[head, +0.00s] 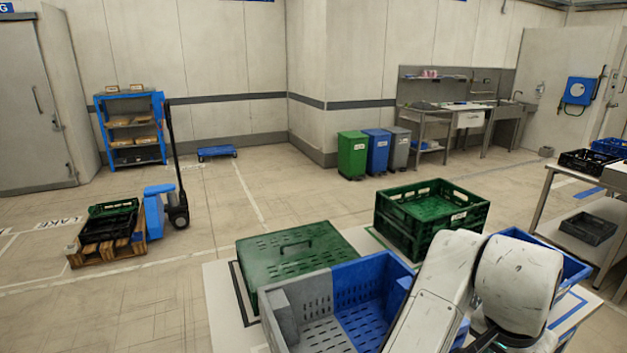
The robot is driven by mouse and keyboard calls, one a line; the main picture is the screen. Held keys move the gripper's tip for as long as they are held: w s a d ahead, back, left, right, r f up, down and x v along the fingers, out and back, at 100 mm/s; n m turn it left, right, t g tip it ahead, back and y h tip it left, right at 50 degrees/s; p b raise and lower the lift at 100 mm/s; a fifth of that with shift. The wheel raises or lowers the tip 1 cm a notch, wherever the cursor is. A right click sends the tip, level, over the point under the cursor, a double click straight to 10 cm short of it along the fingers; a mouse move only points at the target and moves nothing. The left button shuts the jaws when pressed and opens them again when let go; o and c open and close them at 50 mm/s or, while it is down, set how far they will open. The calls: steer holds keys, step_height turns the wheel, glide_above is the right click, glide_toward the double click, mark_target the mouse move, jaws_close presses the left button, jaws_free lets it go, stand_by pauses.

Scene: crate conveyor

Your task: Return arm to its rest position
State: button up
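My arm (474,290) shows at the lower right, its white links bent over the crates in front of me. My gripper is not visible; the end of the arm is hidden behind its own links or below the picture edge. A half grey, half blue crate (300,300) stands at the bottom centre, directly left of my arm. Its visible inside looks empty. Another blue crate (572,262) shows partly behind my arm on the right.
A green lidded crate (292,258) and an open green crate (432,212) stand behind the grey-blue one. A metal table (545,205) with crates is at the right. A blue pallet truck (165,205) with a loaded pallet is at the left. Open floor lies between.

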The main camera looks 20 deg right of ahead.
step_height(320, 180, down, 9)
steer(key=d+n+t+h+b, duration=0.1)
steer(key=d+n+t+h, duration=0.15)
steer(key=n, duration=0.65)
steer(key=s+a+f+n+y, duration=0.3)
steer(key=s+a+f, duration=0.3)
steer(key=a+f, duration=0.2)
steer(key=s+a+f+n+g+y, duration=0.1)
steer(key=s+a+f+n+y, duration=0.2)
steer(key=s+a+f, duration=0.2)
step_height(320, 180, down, 4)
steer(key=a+b, duration=0.1)
steer(key=a, duration=0.1)
steer(key=shift+s+a, duration=0.35)
steer(key=shift+a, duration=0.05)
steer(key=shift+g, duration=0.25)
steer(key=shift+c, duration=0.2)
